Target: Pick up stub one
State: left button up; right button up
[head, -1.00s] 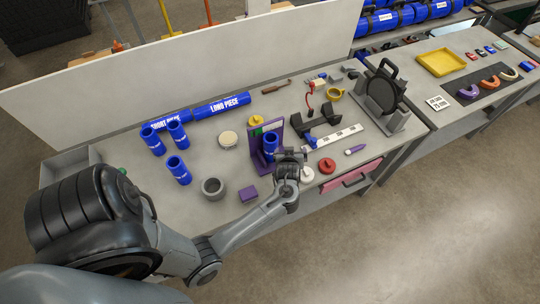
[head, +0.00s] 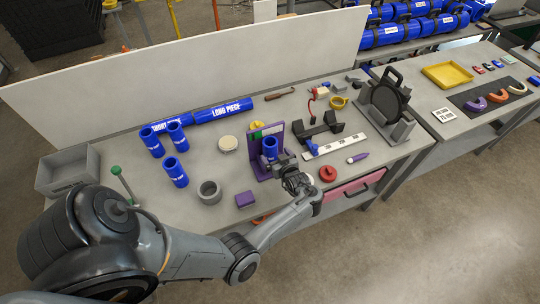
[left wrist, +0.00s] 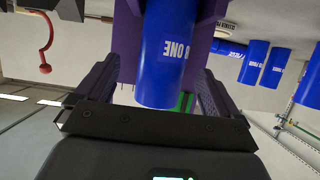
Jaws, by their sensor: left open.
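Stub one is a blue cylinder (head: 270,149) with white lettering, standing against the purple holder (head: 281,136) near the bench's front edge. In the left wrist view, the blue stub (left wrist: 166,60) reads "ONE" and shows between my two finger pads. My left gripper (head: 291,175) is at the front right of the stub in the head view. Its fingers (left wrist: 155,92) are spread, one on each side of the stub in the wrist picture. I cannot tell whether they touch it. The stub's lower part is partly hidden in the head view. My right gripper is not in view.
Several other blue stubs (head: 175,170) stand to the left. A grey ring (head: 209,192) and purple block (head: 245,199) lie in front of them. A red cap (head: 327,173) is right of the gripper. A white ruled strip (head: 335,145) and dark clamp lie behind it.

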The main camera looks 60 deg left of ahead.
aim_at(273, 155)
pick_arm(q)
jog(key=b+x, duration=0.1)
jog(key=x, duration=0.2)
jog(key=b+x, duration=0.1)
jog(key=shift+s+a+f+b, duration=0.2)
jog(key=shift+a+f+b, duration=0.1)
jog(key=shift+f, duration=0.05)
jog(key=shift+w+a, duration=0.1)
jog(key=shift+a, duration=0.3)
jog(key=c, duration=1.2)
jog(key=shift+c, duration=0.5)
jog(key=shift+r, duration=0.1)
